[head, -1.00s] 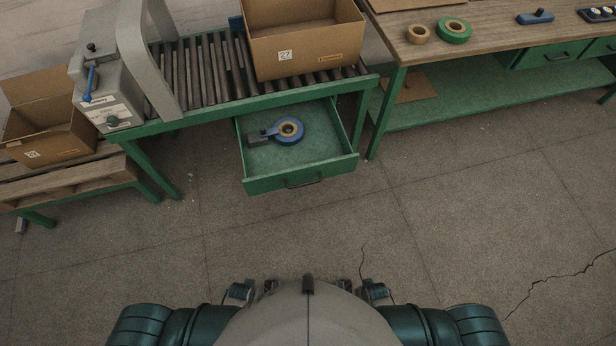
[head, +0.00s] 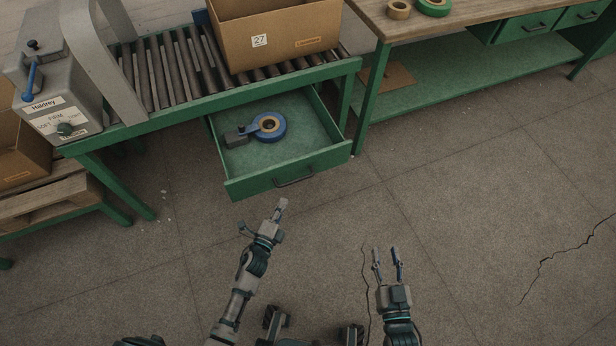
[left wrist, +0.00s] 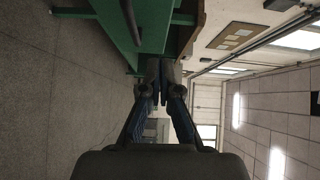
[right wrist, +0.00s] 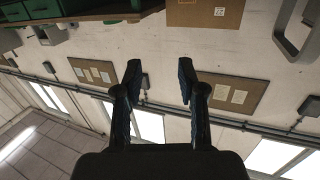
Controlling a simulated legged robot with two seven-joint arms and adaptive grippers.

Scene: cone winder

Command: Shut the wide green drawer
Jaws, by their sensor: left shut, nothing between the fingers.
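The wide green drawer (head: 290,181) hangs open under the roller conveyor in the head view. Inside it lie a blue tape roll with a tan core (head: 269,127) and a small dark block (head: 236,139). My left gripper (head: 281,205) is shut and empty, just in front of the drawer's front panel and below its dark handle (head: 293,180). I cannot tell whether it touches the panel. The shut fingers also show in the left wrist view (left wrist: 153,75). My right gripper (head: 386,252) is open and empty, to the right and over the floor; its spread fingers show in the right wrist view (right wrist: 159,75).
A cardboard box (head: 280,35) stands on the roller conveyor (head: 180,75). A grey control unit (head: 55,95) is at the left. A green workbench with a wooden top (head: 460,25) and smaller drawers stands at the right. The floor before the drawer is clear.

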